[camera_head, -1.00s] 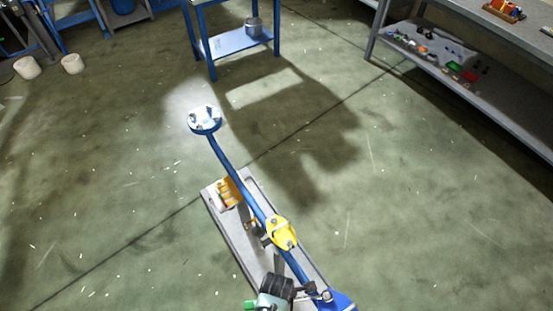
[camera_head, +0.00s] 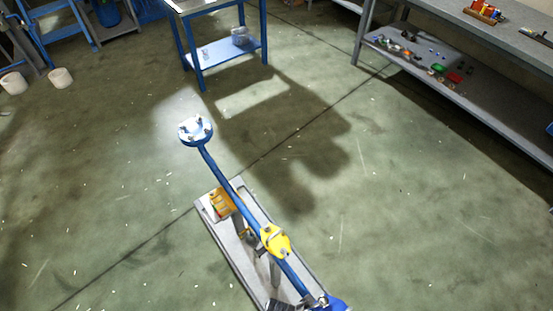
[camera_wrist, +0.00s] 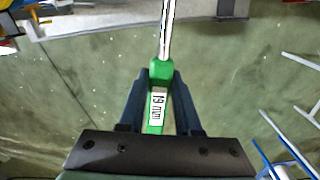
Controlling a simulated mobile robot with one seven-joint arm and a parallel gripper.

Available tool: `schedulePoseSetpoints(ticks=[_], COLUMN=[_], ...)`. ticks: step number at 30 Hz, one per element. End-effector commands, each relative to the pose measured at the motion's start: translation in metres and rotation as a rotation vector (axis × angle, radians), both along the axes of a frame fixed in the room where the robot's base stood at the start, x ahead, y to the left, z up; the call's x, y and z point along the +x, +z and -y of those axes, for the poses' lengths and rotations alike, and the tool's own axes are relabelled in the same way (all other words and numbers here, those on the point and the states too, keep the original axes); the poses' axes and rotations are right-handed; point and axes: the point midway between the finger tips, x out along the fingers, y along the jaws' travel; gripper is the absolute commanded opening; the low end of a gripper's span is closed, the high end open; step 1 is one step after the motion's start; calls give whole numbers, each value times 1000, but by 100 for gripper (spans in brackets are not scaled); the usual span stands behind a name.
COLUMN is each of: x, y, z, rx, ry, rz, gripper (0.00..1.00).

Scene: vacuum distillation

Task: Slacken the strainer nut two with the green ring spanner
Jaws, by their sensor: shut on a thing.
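In the wrist view my gripper (camera_wrist: 160,88) is shut on the green handle of the spanner (camera_wrist: 158,75), marked "19 mm". Its bright steel shank runs up out of the picture, so its ring end is hidden. In the head view a yellow fitting (camera_head: 275,240), which looks like the strainer, sits on a slanting blue pipe (camera_head: 218,172). A small fastener shows on top of it. I cannot tell which nut is number two. The spanner and my gripper cannot be made out clearly in the head view.
The pipe rises from a grey tray (camera_head: 232,262) to a round blue flange (camera_head: 195,130) with several bolts. An orange-yellow item (camera_head: 221,201) is in the tray. A blue-framed table (camera_head: 225,55) stands behind, a grey shelf bench (camera_head: 480,90) at right. Open floor lies between.

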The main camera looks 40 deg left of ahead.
Motion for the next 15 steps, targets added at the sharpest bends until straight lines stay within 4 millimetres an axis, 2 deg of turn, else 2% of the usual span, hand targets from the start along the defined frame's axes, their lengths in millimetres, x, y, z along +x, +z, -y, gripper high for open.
schedulePoseSetpoints(ticks=[6,15], x=[-9,-9], y=[1,0], z=[17,18], rx=[-1,0], ry=[129,145], rz=[0,1], gripper=[0,0])
